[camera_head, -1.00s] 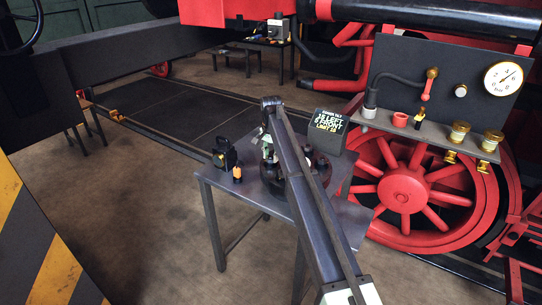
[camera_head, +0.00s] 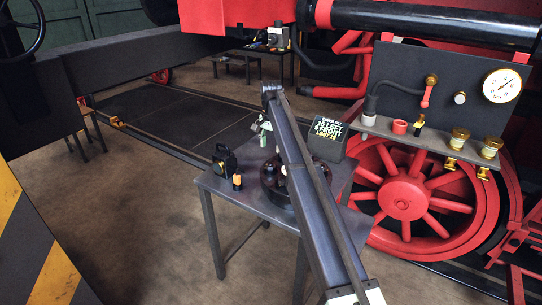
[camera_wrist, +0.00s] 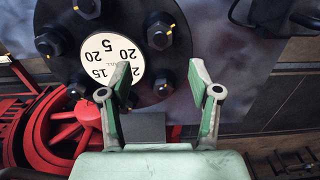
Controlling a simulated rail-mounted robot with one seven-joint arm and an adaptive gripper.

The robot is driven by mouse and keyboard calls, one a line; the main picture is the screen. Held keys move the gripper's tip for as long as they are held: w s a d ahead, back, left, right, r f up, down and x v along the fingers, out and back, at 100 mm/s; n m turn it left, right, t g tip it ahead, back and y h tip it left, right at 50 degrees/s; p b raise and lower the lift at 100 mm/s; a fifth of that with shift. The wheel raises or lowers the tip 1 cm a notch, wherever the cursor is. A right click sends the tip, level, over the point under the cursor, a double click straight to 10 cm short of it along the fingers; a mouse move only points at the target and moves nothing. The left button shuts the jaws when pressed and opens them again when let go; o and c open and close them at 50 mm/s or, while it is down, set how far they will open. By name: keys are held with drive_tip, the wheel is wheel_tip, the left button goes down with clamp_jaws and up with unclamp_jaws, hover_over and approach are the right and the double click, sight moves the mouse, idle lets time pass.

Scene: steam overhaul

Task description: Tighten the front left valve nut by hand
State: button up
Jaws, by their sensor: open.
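The black round valve flange (camera_wrist: 62,62) fills the upper left of the wrist view. Several dark nuts ring its white numbered dial (camera_wrist: 108,55), some with small yellow marks. My gripper (camera_wrist: 162,72) is open, with green-padded fingers apart. One nut (camera_wrist: 163,84) shows between the fingers in the picture; I see no contact. I cannot tell which nut is the front left one. In the head view the flange (camera_head: 270,190) stands on a grey table (camera_head: 225,192), partly hidden by my arm. My gripper (camera_head: 264,132) shows small above it, partly hidden.
A black lantern (camera_head: 225,161) and a small orange-topped item (camera_head: 237,182) stand left of the flange. A dark sign (camera_head: 326,134) with lettering stands behind it. A panel with a gauge (camera_head: 502,84) and red wheel (camera_head: 403,195) are at right.

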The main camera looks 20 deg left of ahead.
drive_tip(key=shift+r, duration=1.8)
